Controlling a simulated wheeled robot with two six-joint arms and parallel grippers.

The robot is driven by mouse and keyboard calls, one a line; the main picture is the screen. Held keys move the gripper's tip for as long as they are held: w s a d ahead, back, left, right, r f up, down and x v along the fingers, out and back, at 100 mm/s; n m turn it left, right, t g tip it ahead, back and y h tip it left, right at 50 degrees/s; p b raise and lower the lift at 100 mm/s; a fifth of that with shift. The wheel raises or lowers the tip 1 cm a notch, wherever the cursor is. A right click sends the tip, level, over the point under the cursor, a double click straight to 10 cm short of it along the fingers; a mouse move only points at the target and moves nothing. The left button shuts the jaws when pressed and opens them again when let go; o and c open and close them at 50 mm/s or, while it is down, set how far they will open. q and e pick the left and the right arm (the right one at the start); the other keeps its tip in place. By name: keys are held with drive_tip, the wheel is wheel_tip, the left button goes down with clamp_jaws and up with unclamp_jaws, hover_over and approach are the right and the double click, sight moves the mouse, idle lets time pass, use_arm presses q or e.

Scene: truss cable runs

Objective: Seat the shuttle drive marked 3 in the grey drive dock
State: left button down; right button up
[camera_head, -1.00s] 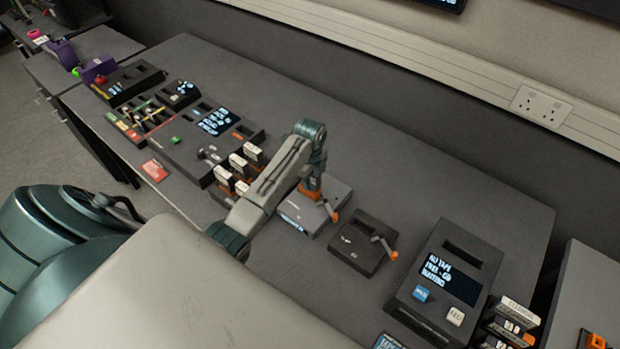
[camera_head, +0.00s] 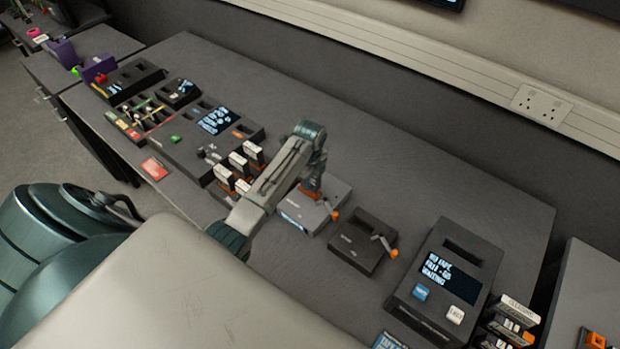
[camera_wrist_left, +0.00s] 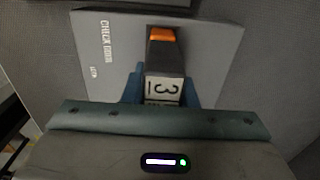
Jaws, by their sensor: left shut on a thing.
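The shuttle drive marked 3 (camera_wrist_left: 164,88) is dark with an orange end and a white label, its 3 lying sideways. My left gripper (camera_wrist_left: 162,84) is shut on it, one blue finger on each side. In the head view, my left gripper (camera_head: 312,182) is over the grey drive dock (camera_head: 294,210), with a bit of orange below it. The dock also shows in the wrist view (camera_wrist_left: 215,45), with white lettering on its face. The gripper and drive hide the slot, so I cannot tell how deep the drive sits. My right gripper is out of view.
A dark box with an orange-tipped lever (camera_head: 355,243) stands right of the dock. A larger console with a lit screen (camera_head: 450,277) is further right. Several white-labelled drives (camera_head: 240,163) stand close on the left. The bench behind is clear.

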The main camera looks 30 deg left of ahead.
use_arm(q)
drive_tip(key=shift+f, duration=0.95)
idle(0.5)
drive_tip(key=c, duration=0.8)
unclamp_jaws()
drive_tip(key=shift+o, duration=0.2)
drive_tip(key=shift+r, duration=0.1)
drive_tip(key=shift+r, duration=3.7)
